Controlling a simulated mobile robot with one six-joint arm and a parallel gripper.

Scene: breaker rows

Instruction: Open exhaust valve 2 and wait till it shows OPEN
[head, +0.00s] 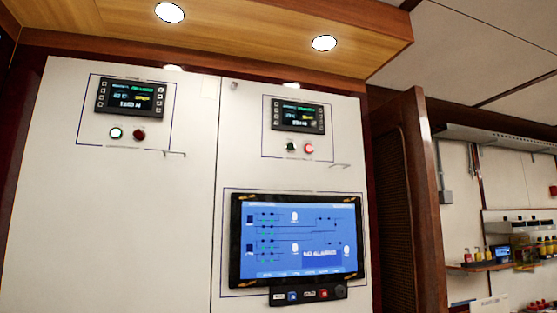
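A white cabinet carries a large blue touch screen (296,240) in a black frame at the lower right. It shows line diagrams, small symbols and a text box; the words are too small to read surely, and I cannot tell which symbol is exhaust valve 2. Two smaller dark display panels are above, one at left (130,98) and one at right (298,117). My gripper is not in view.
Under the left panel are a lit white-green lamp (116,133) and a dark red one (139,135). Under the right panel are a dark lamp (291,146) and a lit red one (309,148). A shelf (497,265) with bottles stands far right.

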